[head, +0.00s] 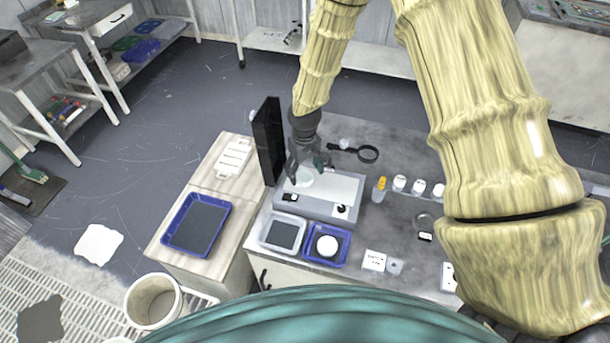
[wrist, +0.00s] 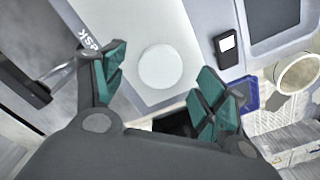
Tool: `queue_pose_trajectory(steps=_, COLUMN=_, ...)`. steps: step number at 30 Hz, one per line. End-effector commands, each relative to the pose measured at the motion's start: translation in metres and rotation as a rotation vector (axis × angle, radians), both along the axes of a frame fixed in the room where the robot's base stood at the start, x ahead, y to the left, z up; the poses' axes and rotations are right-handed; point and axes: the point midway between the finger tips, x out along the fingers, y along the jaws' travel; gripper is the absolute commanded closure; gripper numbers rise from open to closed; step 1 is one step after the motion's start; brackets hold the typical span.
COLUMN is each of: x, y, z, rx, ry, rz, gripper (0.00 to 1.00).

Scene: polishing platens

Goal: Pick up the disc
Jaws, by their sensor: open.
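A round white disc (wrist: 161,66) lies flat on the light top of a grey boxy unit (wrist: 135,25) in the wrist view. In the head view the disc (head: 304,180) shows partly below my fingers on the same unit (head: 318,208). My gripper (head: 307,163) points down over the unit's left part. In the wrist view my gripper (wrist: 160,63) is open, with one teal-padded finger to each side of the disc and nothing held. The height gap between fingertips and disc is hard to judge. A second white round piece (head: 327,245) sits in a small blue tray (head: 311,257).
A tall black panel (head: 268,140) stands close left of my gripper. A magnifier (head: 367,154) lies behind, and a yellow-capped bottle (head: 380,189) and white-topped containers stand right. A grey-rimmed tray (head: 267,240) and a large blue tray (head: 178,248) are in front and left.

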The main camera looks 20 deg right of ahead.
Motion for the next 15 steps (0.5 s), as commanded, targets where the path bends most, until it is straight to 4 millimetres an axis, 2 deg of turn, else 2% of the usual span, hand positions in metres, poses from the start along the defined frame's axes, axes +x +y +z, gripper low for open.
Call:
queue_pose_trajectory(steps=6, x=0.000, y=0.000, z=-0.016, rx=-0.001, ry=0.001, rz=-0.001, gripper=0.28)
queue_pose_trajectory(steps=15, x=0.000, y=0.000, z=-0.020, rx=-0.001, ry=-0.001, rz=0.000, gripper=0.28)
